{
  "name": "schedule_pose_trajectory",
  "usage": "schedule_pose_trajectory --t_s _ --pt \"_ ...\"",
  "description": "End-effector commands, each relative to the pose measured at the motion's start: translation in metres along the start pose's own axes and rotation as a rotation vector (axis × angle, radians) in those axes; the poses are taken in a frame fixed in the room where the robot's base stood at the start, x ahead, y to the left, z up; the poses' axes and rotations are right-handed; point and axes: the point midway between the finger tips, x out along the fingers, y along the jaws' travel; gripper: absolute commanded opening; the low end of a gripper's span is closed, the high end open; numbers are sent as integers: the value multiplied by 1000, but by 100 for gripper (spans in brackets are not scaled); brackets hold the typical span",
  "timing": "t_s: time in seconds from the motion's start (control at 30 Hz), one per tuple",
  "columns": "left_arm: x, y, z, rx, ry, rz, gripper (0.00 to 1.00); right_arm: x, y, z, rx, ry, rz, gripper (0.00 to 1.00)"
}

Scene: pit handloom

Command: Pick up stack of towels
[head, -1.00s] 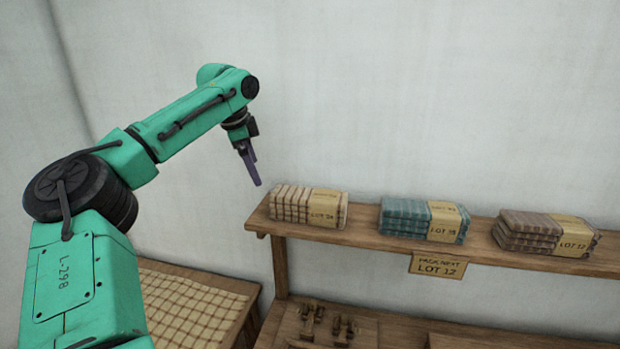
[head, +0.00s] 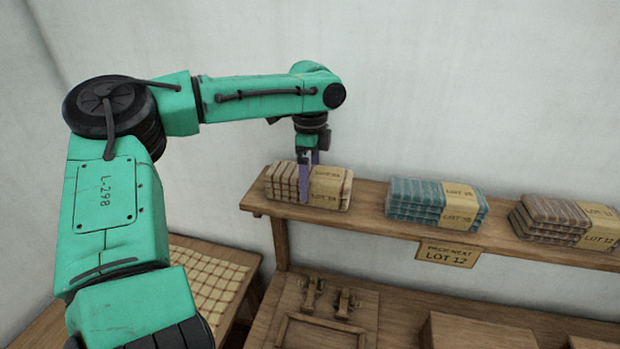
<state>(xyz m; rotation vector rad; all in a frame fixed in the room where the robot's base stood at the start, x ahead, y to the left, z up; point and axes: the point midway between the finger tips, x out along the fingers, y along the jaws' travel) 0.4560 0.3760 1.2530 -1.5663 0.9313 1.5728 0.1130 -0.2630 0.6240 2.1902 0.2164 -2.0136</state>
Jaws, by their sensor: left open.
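Three towel stacks sit in a row on a wooden shelf. The cream striped stack (head: 283,184) is at the left, its paper band reading about LOT 28 or 38, too small to be sure. The teal stack (head: 413,203) is in the middle. The brown stack (head: 555,216) at the right has a band reading LOT 12. A sign (head: 447,253) on the shelf edge reads PACK NEXT LOT 12. My left gripper (head: 309,180) points down, open, its purple fingers at the cream stack; I cannot tell whether they touch it. My right gripper is not in view.
The wooden shelf (head: 365,216) runs along the pale wall, with bare gaps between stacks. Below are a bench with small wooden fittings (head: 328,297), a wooden box (head: 470,330) and a checked cloth (head: 212,285) at lower left.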

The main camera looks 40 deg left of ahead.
Motion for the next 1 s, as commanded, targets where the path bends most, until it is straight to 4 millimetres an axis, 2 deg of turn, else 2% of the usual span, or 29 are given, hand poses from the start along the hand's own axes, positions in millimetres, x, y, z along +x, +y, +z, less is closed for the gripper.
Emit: schedule_pose_trajectory --t_s 0.03,0.13,0.3,0.33,0.47,0.5,0.53,0.83,1.0 --pt "5 0 0 -1 -1 4 100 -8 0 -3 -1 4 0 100" --pt "17 0 0 -1 0 1 100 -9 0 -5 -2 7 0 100" --pt "20 -1 0 -2 0 -2 100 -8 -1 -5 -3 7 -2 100" --pt "20 -1 0 -2 0 -2 96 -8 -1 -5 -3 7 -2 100" --pt "19 -1 0 -2 0 -2 46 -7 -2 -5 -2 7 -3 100" --pt "19 -1 0 -2 0 -2 31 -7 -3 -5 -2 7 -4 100" --pt "19 -1 0 -2 0 -3 25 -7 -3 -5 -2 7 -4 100" --pt "15 -1 0 -2 0 -4 25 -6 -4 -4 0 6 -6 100" --pt "-8 -2 0 -2 1 -8 25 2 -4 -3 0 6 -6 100"
